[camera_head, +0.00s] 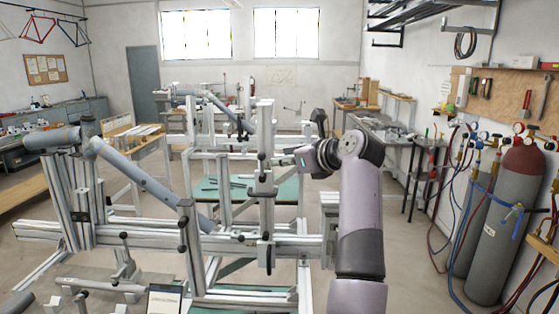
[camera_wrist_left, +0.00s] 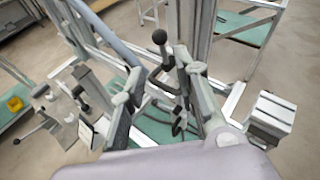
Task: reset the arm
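My left gripper (camera_wrist_left: 160,70) shows in the left wrist view with its two grey fingers spread apart and nothing held between them. Behind and below the gap are a black-knobbed clamp (camera_wrist_left: 160,38) and parts of the frame jig; I cannot tell the exact distance. In the head view my left arm rises at the right of centre, bent at the wrist beside the upright post of the frame jig (camera_head: 266,172). A blue-grey frame tube (camera_head: 150,185) lies slanted in the jig. My right gripper is not in view.
A second jig (camera_head: 192,125) stands behind, with a green-topped table (camera_head: 288,190) beyond the near jig. Gas cylinders (camera_head: 508,220) with hoses stand at the right wall. A tablet (camera_head: 165,299) sits at the front. Open floor lies between the arm and cylinders.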

